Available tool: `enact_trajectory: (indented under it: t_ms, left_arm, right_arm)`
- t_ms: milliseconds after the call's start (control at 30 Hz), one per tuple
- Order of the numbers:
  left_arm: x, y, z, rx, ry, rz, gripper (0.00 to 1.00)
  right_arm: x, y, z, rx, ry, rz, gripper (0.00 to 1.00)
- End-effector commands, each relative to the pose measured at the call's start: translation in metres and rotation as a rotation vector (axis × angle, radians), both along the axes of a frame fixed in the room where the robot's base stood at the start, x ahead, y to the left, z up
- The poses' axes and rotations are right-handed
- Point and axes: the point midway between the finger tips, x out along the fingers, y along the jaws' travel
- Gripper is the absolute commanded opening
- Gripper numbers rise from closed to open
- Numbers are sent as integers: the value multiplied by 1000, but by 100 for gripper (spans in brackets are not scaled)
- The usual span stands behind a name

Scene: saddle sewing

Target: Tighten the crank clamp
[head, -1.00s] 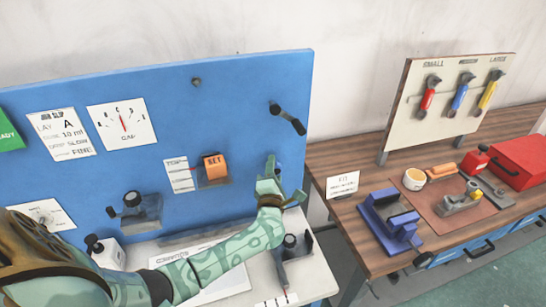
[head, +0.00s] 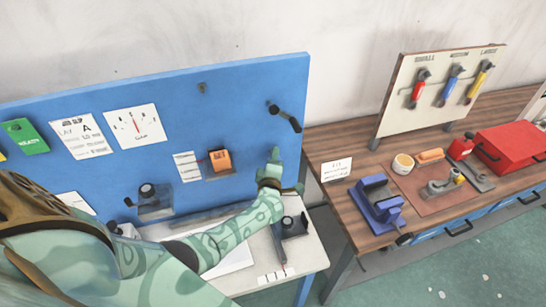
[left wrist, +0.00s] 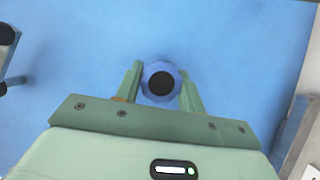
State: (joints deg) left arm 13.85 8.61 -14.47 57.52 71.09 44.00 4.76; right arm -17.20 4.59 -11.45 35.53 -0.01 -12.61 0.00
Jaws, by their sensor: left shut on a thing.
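My left gripper (head: 279,172) is at the lower right of the upright blue board (head: 90,100). In the left wrist view its two fingers (left wrist: 161,90) are on either side of a round blue knob with a dark centre (left wrist: 161,84), and it is shut on this knob. In the head view the hand mostly hides the knob. A black crank-like handle (head: 285,117) sticks out of the board above the gripper. I cannot tell for sure which part is the crank clamp. My right gripper is not in view.
An orange SET block (head: 220,160) is left of the gripper. A black fixture (head: 152,201) is on the board further left, and another (head: 291,226) stands below on the white bench. A wooden bench (head: 345,210) at right holds a blue vise (head: 379,203) and a red box (head: 513,147).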

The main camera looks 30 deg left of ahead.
Motion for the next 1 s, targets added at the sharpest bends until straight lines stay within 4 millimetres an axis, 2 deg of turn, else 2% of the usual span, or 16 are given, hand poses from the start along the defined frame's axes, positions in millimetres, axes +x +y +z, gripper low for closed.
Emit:
enact_trajectory:
  t_ms: [400, 433, 500, 833, 1000]
  left_arm:
    - [-1, -2, -3, 2, 10, -3, 16]
    - [-1, -2, -3, 2, 10, -3, 47]
    - [-1, -2, -3, 2, 10, -3, 61]
    - [-4, -3, -1, 2, 6, -2, 61]
    - [-28, -15, 3, 0, 8, -2, 61]
  right_arm:
    - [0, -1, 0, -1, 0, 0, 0]
    - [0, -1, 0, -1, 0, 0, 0]
    - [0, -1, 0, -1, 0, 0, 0]
    - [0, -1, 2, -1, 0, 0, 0]
    - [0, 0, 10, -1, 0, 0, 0]
